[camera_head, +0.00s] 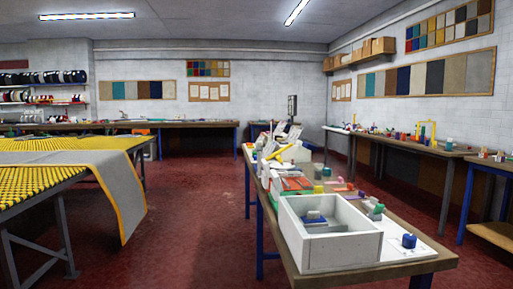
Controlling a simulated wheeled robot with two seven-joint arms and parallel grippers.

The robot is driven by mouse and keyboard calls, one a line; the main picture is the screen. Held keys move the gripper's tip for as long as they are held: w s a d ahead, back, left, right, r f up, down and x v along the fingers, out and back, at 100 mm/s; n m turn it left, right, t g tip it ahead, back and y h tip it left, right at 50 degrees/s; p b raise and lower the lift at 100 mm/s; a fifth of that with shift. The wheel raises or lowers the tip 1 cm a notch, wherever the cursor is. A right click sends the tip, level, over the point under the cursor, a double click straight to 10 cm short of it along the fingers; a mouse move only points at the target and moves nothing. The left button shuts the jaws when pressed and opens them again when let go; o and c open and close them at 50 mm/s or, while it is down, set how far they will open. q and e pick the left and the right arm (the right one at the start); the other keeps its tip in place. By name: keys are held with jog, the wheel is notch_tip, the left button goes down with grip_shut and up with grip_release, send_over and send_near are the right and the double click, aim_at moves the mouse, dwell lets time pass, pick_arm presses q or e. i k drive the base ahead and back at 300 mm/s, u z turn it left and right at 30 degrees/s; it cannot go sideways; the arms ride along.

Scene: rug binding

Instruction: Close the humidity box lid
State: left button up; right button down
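A white open-topped box (318,252), which looks like the humidity box, stands on the near end of the long wooden table at the lower right. Its inside is in view from above, with a blue and grey item (314,217) in it. I cannot make out a separate lid on or beside it. Neither of my grippers is in view.
The long table (420,263) has blue legs and carries a blue-topped item (409,241) right of the box and small coloured items behind it. A grey rug with yellow edging (122,190) hangs off the left table. Red floor (195,225) is clear between them. A workbench (410,146) lines the right wall.

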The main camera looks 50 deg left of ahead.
aim_at(306, 145)
jog(key=z, duration=0.1)
jog(key=k, duration=0.1)
jog(key=u, duration=1.3)
